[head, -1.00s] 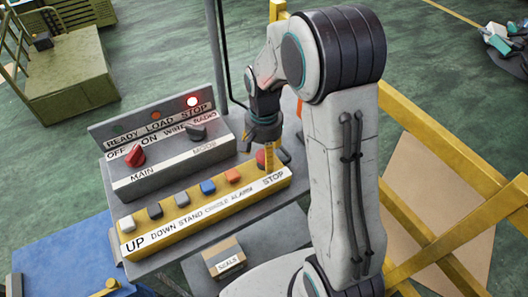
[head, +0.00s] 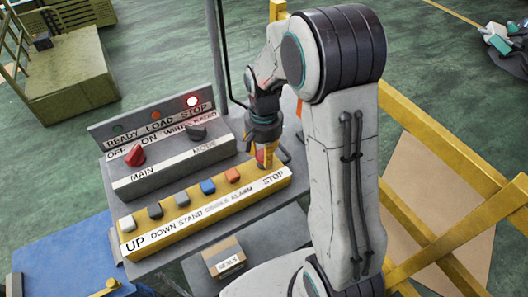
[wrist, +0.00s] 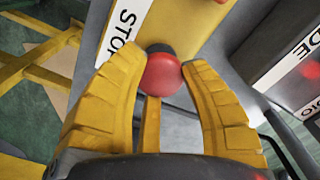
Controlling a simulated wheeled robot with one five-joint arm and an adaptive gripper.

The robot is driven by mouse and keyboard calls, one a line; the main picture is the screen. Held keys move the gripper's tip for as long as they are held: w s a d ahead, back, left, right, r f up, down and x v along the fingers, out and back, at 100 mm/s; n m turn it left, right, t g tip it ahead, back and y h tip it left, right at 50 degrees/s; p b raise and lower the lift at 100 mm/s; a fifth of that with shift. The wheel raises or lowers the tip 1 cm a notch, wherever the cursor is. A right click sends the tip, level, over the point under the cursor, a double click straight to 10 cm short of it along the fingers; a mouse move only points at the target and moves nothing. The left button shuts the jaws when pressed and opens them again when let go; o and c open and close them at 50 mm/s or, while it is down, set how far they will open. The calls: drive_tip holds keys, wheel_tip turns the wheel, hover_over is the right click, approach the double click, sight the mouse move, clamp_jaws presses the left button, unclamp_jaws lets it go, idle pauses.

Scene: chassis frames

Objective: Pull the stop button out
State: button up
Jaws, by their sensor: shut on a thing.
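The red stop button (head: 261,156) is at the right end of the yellow button box (head: 200,213), behind the STOP label. My gripper (head: 268,160) points down over it, and its fingers partly hide the button in the head view. In the wrist view the round red button (wrist: 161,74) sits between the two yellow fingertips, on a dark collar. My gripper (wrist: 162,68) is shut on the button, with a fingertip on either side. Whether the button is pressed in or out cannot be told.
A grey panel (head: 170,165) with a red MAIN knob (head: 134,155) and a MODE knob (head: 196,132) stands behind the box. Its STOP lamp (head: 193,101) glows red. Several other buttons line the box. A small carton (head: 226,258) lies in front; yellow rails (head: 440,122) stand right.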

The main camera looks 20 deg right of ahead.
drive_tip(key=shift+r+p, duration=0.4)
drive_tip(key=shift+r, duration=0.45)
drive_tip(key=o, duration=1.3)
wheel_tip(320, 180, up, 12)
